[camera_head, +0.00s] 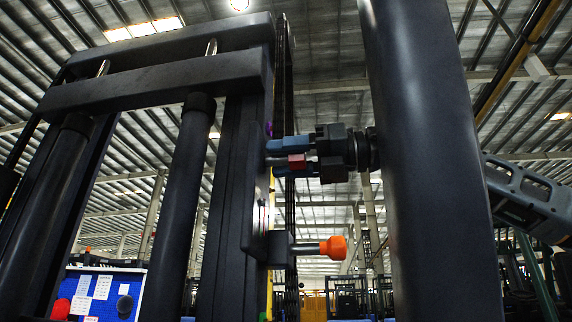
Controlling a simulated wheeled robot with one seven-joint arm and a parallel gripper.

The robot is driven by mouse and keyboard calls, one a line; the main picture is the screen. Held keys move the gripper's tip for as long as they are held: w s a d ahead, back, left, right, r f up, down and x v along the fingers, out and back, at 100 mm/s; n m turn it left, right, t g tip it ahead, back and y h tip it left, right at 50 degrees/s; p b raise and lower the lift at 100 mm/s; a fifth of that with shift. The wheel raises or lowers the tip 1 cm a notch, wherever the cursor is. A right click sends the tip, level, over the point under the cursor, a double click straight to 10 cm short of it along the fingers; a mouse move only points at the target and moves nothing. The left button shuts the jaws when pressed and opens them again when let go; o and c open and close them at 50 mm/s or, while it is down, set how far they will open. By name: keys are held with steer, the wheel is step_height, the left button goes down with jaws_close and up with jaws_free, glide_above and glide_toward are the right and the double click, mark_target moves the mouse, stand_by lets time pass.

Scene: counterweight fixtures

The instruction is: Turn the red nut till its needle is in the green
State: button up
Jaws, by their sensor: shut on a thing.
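The red nut (297,161) shows as a small red block at the dark upright fixture (232,200), in the middle of the view. My gripper (279,158) reaches in from the right, with one blue-grey finger above the nut and one below. It is shut on the nut. The fingers hide part of the nut and its stem. A narrow pale strip (262,210) with small coloured marks, perhaps the gauge, is seen nearly edge-on below; I cannot make out where the needle points.
An orange knob (333,248) on a metal rod sticks out to the right below my gripper. A small purple part (268,129) is just above the fingers. Dark mast bars and cylinders (180,200) fill the left. A blue panel (105,290) stands lower left.

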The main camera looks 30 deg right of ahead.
mark_target(305, 156)
steer(key=shift+d+r+m+b, duration=0.1)
steer(key=shift+m+b, duration=0.2)
steer(key=shift+m, duration=0.9)
steer(key=shift+r, duration=0.1)
steer(key=o, duration=1)
steer(key=shift+o, duration=0.2)
steer(key=shift+f, duration=0.2)
steer(key=shift+b+v, duration=0.85)
steer(key=shift+v, duration=3)
